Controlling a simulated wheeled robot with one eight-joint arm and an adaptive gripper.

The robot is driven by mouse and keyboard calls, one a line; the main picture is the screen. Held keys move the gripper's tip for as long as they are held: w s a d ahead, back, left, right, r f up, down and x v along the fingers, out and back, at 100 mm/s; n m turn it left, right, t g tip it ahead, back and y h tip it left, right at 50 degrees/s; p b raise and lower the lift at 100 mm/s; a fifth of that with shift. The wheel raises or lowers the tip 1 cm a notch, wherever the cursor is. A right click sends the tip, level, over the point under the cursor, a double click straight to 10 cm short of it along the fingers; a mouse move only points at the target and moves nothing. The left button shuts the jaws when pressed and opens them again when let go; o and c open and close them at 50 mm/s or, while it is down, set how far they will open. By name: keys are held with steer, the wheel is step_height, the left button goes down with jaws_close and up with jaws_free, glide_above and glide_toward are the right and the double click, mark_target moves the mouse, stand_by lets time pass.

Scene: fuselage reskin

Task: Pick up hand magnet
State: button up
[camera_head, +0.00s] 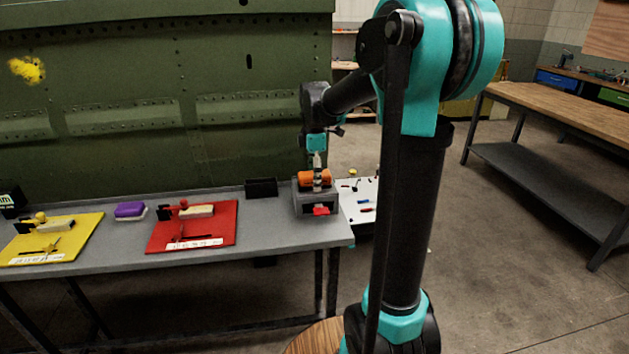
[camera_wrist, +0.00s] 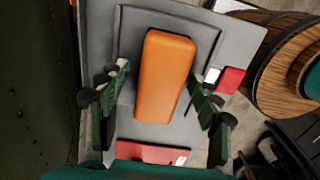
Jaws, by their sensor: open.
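An orange block (camera_head: 306,178), which looks like the hand magnet, sits on a grey box-like holder (camera_head: 327,203) at the right end of the workbench. In the wrist view the orange block (camera_wrist: 165,75) lies lengthwise in the middle of the grey holder (camera_wrist: 215,38). My gripper (camera_head: 317,180) points down over the block. In the wrist view my gripper (camera_wrist: 158,76) is open, with one finger on each side of the block and visible gaps between. The head view does not show contact clearly.
The grey workbench (camera_head: 272,228) also bears a red mat (camera_head: 215,237) and a yellow mat (camera_head: 75,250) with tools, a purple block (camera_head: 130,210) and a black bin (camera_head: 262,187). A green riveted fuselage panel (camera_head: 150,80) stands behind.

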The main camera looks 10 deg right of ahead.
steer(key=shift+c, duration=0.4)
jaws_close()
step_height(320, 180, up, 20)
stand_by(0.6)
